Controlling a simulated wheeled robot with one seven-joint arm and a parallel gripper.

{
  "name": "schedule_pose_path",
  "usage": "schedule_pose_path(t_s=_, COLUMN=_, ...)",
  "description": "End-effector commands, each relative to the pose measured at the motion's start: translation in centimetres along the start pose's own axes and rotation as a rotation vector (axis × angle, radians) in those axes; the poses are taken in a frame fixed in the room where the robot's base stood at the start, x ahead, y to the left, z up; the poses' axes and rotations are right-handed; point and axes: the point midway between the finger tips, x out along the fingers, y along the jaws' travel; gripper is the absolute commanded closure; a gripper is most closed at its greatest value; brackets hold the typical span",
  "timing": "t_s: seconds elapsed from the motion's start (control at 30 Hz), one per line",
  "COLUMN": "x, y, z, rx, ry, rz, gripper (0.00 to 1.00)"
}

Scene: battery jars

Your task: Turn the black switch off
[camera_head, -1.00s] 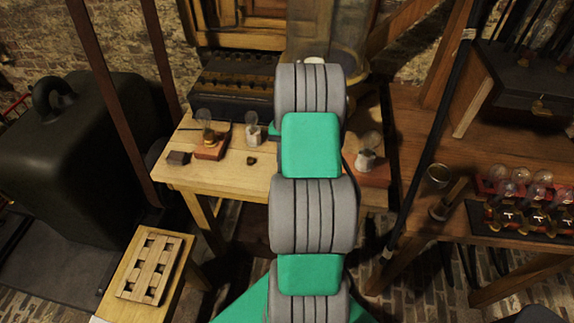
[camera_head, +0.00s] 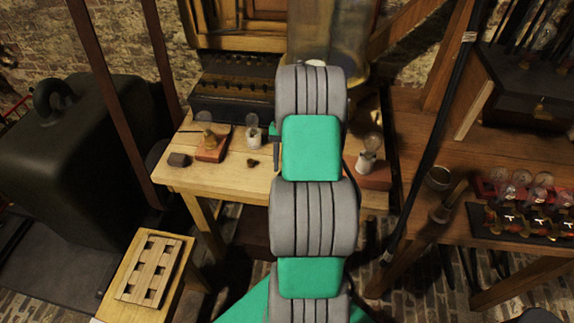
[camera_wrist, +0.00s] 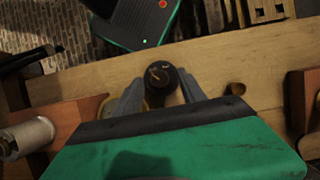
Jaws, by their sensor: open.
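The black switch (camera_wrist: 162,78) is a small round knob with a pale pointer mark, on the wooden table in the wrist view. My gripper (camera_wrist: 160,80) is open, with one grey finger on each side of the knob. I cannot tell whether the fingers touch it. A brassy round part shows beside the knob, partly behind a finger. In the head view my arm hides the switch. Part of my gripper (camera_head: 277,152) shows just left of my arm, over the table.
Another white holder (camera_head: 366,162) stands right of my arm. A workbench (camera_head: 420,120) is farther right.

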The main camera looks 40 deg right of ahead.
Motion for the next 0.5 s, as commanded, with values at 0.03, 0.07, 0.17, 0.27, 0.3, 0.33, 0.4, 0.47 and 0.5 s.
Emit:
schedule_pose_path(t_s=0.03, x=-0.8, y=0.0, z=-0.1, rx=0.0, ry=0.005, rz=-0.001, gripper=0.52)
schedule_pose_path(t_s=0.07, x=-1.4, y=0.0, z=-0.2, rx=0.0, ry=0.006, rz=-0.001, gripper=0.52)
schedule_pose_path(t_s=0.17, x=-3.7, y=0.0, z=-0.1, rx=-0.001, ry=0.005, rz=-0.002, gripper=0.52)
schedule_pose_path(t_s=0.27, x=-5.8, y=0.0, z=0.0, rx=-0.002, ry=0.003, rz=-0.001, gripper=0.52)
schedule_pose_path(t_s=0.3, x=-6.4, y=-0.1, z=0.0, rx=-0.001, ry=0.003, rz=-0.001, gripper=0.52)
schedule_pose_path(t_s=0.33, x=-6.7, y=0.0, z=0.0, rx=-0.001, ry=0.002, rz=-0.001, gripper=0.52)
schedule_pose_path(t_s=0.4, x=-7.2, y=0.0, z=0.0, rx=-0.001, ry=0.002, rz=0.0, gripper=0.52)
schedule_pose_path(t_s=0.47, x=-7.3, y=0.0, z=0.0, rx=0.0, ry=0.003, rz=0.0, gripper=0.52)
schedule_pose_path(t_s=0.5, x=-7.3, y=0.0, z=0.0, rx=0.0, ry=0.003, rz=0.0, gripper=0.52)
